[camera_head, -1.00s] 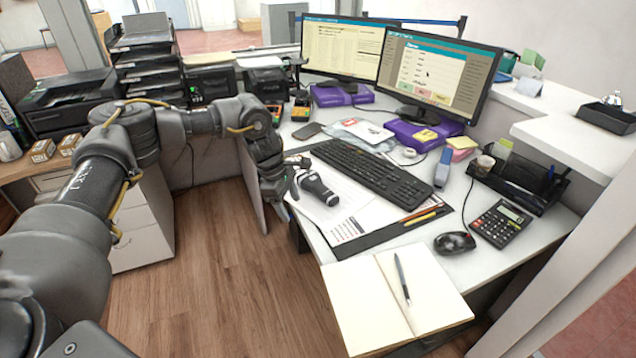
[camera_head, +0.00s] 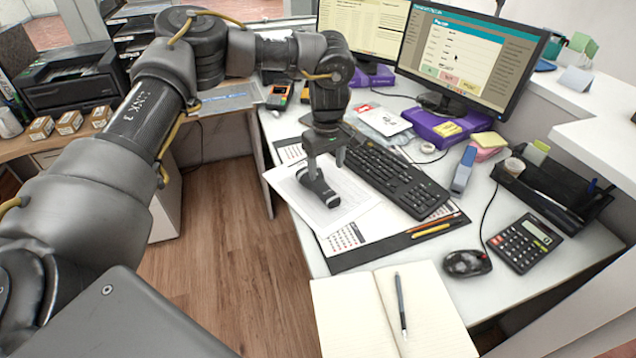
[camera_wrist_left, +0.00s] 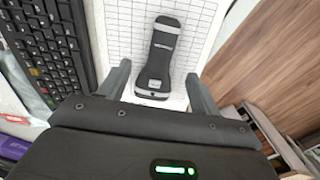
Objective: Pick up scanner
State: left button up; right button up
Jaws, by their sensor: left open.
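The scanner (camera_head: 317,188) is a black handheld device with grey bands, lying on white paper sheets on the desk. My left gripper (camera_head: 326,166) is directly above it, pointing down, with its fingers apart. In the left wrist view, the scanner (camera_wrist_left: 159,58) lies lengthwise ahead of the open left gripper (camera_wrist_left: 160,88), its near end between the two fingers. Nothing is between the fingers firmly; I cannot tell whether they touch the scanner. In the head view the gripper hides part of the scanner. My right gripper is not in view.
A black keyboard (camera_head: 393,178) lies close to the right of the scanner. Monitors (camera_head: 470,55) stand behind it. An open notebook (camera_head: 365,322) with a pen, a mouse (camera_head: 466,263) and a calculator (camera_head: 524,243) are nearer. The wooden floor (camera_head: 225,260) is open on the left.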

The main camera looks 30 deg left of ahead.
aim_at(324, 188)
pick_arm(q)
notch_tip(324, 188, down, 3)
jog(key=shift+w+r, duration=0.1)
jog(key=shift+r, duration=0.1)
jog(key=shift+f, duration=0.15)
jog(key=f, duration=0.5)
jog(key=shift+a, duration=0.2)
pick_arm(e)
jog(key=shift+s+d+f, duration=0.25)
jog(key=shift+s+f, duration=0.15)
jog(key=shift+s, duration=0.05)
pick_arm(q)
jog(key=shift+c, duration=0.4)
jog(key=shift+r, duration=0.1)
jog(key=c, duration=1.1)
